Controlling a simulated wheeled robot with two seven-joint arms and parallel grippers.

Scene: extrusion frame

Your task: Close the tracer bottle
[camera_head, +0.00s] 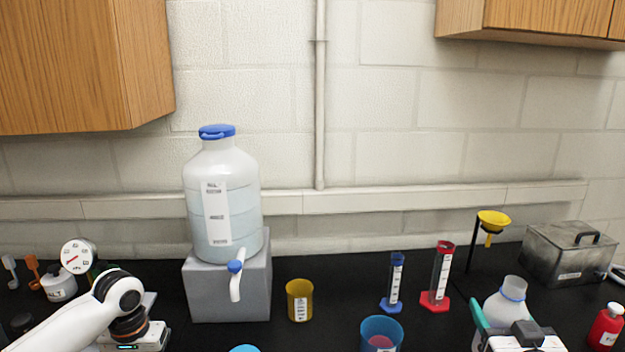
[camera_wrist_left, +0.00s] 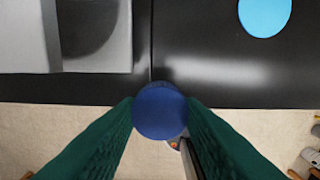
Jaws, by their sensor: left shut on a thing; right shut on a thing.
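A white bottle (camera_head: 508,303) with a translucent neck and a thin blue ring shows at the lower right of the head view. No blue cap sits on its neck. My right gripper (camera_head: 490,322) is shut on the bottle, with a green finger along its left side; the gripper's body hides the lower part. A round dark blue cap (camera_wrist_left: 160,110) is in the left wrist view. My left gripper (camera_wrist_left: 160,117) is shut on it between two green fingers. In the head view only my left forearm and wrist show; the fingers and cap are out of frame.
A large carboy (camera_head: 222,190) with a spigot stands on a grey block (camera_head: 228,285). A yellow cup (camera_head: 299,300), a blue cup (camera_head: 381,334), a blue cylinder (camera_head: 394,282) and a red cylinder (camera_head: 440,275) stand between the arms. A red bottle (camera_head: 605,328) is at far right.

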